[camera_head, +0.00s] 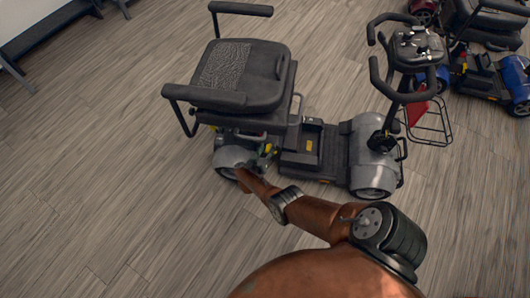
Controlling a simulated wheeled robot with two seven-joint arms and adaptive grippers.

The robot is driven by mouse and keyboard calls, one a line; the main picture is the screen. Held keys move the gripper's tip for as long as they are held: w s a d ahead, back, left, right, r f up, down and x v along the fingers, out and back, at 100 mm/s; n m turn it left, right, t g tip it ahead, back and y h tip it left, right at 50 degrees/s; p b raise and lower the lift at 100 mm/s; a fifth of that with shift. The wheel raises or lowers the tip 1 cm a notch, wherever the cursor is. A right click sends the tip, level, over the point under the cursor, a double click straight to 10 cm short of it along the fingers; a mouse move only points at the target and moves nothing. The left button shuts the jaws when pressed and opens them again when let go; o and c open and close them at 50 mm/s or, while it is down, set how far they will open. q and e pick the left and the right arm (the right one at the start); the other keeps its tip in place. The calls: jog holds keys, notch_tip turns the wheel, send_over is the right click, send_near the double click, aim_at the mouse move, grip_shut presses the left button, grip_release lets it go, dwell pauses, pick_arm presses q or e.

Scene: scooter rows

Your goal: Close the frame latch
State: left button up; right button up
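A grey mobility scooter (345,155) stands in the middle, with its black seat (238,75) to the left and its tiller with handlebars to the right. The frame latch cannot be made out clearly; small yellow parts (268,148) show low under the seat, near the rear wheel cover (228,157). My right arm reaches in from the bottom, and my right gripper (242,174) is at the scooter's rear, low beside the rear wheel. Its fingers are small and dark against the scooter, so I cannot tell whether they are open or touching anything. My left gripper is not in view.
Other scooters, one blue (515,85), stand at the top right. A bench (50,30) is at the top left. Wood floor at left and bottom is clear.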

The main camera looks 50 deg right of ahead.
jog(key=shift+s+a, duration=0.1)
jog(key=shift+a, duration=0.7)
jog(key=shift+s+a+r, duration=0.3)
jog(key=shift+s+r, duration=0.05)
jog(key=shift+s, duration=0.1)
jog(key=v, duration=0.9)
jog(key=shift+a, duration=0.2)
jog(key=shift+r, duration=0.1)
